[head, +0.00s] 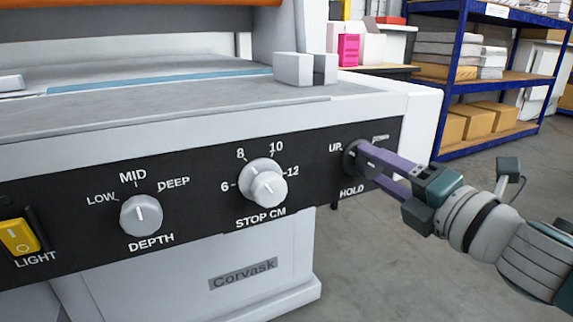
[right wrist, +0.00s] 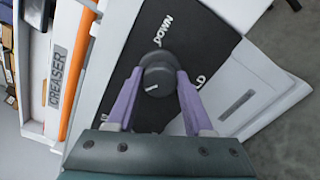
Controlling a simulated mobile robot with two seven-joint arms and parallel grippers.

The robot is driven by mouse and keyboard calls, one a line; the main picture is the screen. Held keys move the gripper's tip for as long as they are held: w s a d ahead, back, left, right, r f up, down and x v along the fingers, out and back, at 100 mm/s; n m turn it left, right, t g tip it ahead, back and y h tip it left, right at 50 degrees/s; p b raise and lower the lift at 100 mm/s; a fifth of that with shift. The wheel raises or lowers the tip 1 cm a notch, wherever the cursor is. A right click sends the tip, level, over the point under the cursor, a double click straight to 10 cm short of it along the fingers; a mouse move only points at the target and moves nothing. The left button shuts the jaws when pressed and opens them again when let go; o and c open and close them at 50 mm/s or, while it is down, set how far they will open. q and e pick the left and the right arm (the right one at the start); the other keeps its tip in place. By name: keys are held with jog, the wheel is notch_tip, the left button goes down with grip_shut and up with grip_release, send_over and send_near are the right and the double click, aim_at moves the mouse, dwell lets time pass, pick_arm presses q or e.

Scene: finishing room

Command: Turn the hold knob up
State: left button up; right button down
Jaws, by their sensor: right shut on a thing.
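The dark, round hold knob (head: 352,158) is at the right end of the black control panel (head: 318,190), with UP to its left, DOWN at its upper right and HOLD below. My right gripper (head: 370,161) is shut on the knob, with its purple fingers on either side. In the right wrist view the knob (right wrist: 157,76) sits between the fingertips (right wrist: 159,80). A short white mark on its face runs left and slightly down there. The DOWN label is readable above it; HOLD is partly hidden by a finger. My left gripper is not in view.
Left of the hold knob are the stop knob (head: 266,187), the depth knob (head: 141,215) and a yellow light switch (head: 19,237). Two grey blocks (head: 305,68) stand on the machine's ledge above. A blue shelf rack (head: 455,75) stands behind at right; the floor before it is clear.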

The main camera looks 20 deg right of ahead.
jog(key=shift+n, duration=0.5)
jog(key=shift+c, duration=1.5)
grip_release()
jog(key=shift+s, duration=0.1)
jog(key=s, duration=0.9)
jog(key=shift+s+d+p, duration=0.3)
jog(key=shift+s+d, duration=0.1)
